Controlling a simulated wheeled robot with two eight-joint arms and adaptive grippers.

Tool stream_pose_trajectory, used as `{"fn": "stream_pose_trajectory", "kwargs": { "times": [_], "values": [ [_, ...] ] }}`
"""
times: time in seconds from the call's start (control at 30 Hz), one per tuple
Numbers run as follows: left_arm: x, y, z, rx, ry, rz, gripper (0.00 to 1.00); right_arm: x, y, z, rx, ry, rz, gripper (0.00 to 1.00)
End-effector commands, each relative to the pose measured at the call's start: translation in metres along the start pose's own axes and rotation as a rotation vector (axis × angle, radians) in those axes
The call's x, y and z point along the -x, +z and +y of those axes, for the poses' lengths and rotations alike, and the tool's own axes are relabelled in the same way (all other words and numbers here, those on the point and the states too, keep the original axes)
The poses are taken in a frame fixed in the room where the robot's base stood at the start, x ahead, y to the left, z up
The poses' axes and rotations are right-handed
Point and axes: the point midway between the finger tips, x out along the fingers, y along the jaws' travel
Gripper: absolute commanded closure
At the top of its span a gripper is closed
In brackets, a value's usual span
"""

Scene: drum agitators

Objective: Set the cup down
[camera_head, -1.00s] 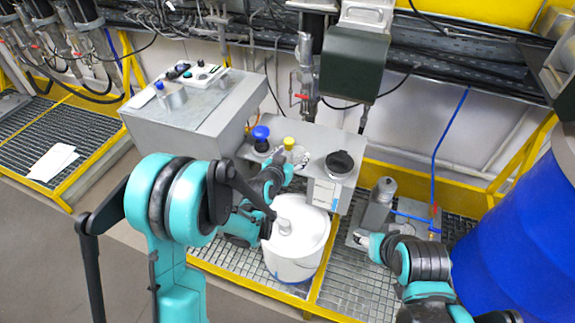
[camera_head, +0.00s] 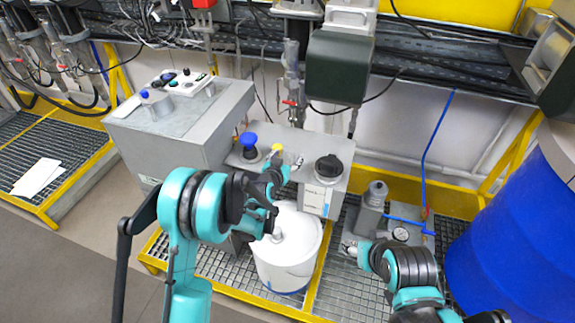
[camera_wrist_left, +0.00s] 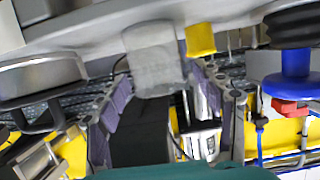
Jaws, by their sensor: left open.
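A small grey, translucent-looking cup (camera_wrist_left: 152,55) shows in the left wrist view, where the picture is upside down. Its base meets the grey top of a box, and its free end is between my left fingers. My left gripper (camera_wrist_left: 155,98) is open, with one finger on each side of the cup; I cannot tell whether either finger touches it. In the head view my left gripper (camera_head: 285,170) is over the front edge of the grey box (camera_head: 312,197), and the cup is hard to make out. My right gripper (camera_head: 350,248) is low at the right, its jaws unclear.
A blue knob (camera_head: 249,140), a yellow cap (camera_head: 277,148) and a black lid (camera_head: 328,166) crowd the box top. A white drum (camera_head: 290,255) stands below. A grey cylinder (camera_head: 375,195) is near my right gripper. A large blue barrel (camera_head: 510,240) is at right.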

Motion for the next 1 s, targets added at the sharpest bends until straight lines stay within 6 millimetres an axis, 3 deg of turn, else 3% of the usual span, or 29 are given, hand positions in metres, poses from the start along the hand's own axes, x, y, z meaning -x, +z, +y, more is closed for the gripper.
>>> {"fn": "stream_pose_trajectory", "kwargs": {
  "times": [0.07,0.23,0.67,0.87,0.97,1.0],
  "values": [
    [0.001,-0.001,0.0,0.0,0.0,0.0,0.32,0.001,0.0,0.0,0.0,0.0,0.0,0.44],
    [0.001,-0.001,0.0,0.0,0.0,0.0,0.69,0.001,0.0,0.0,0.0,0.0,0.0,0.44],
    [0.002,-0.003,0.0,0.0,0.0,-0.001,0.73,0.002,-0.001,0.0,0.0,0.0,0.0,0.44],
    [0.008,-0.023,0.0,0.0,0.0,0.0,0.73,0.009,-0.007,0.0,0.0,0.0,0.0,0.44],
    [0.014,-0.043,0.0,0.0,0.0,0.0,0.73,0.016,-0.012,0.0,0.0,0.0,0.0,0.44],
    [0.018,-0.047,0.009,-0.003,0.003,-0.001,0.73,0.018,-0.013,0.0,0.0,0.0,0.0,0.44]
  ]
}}
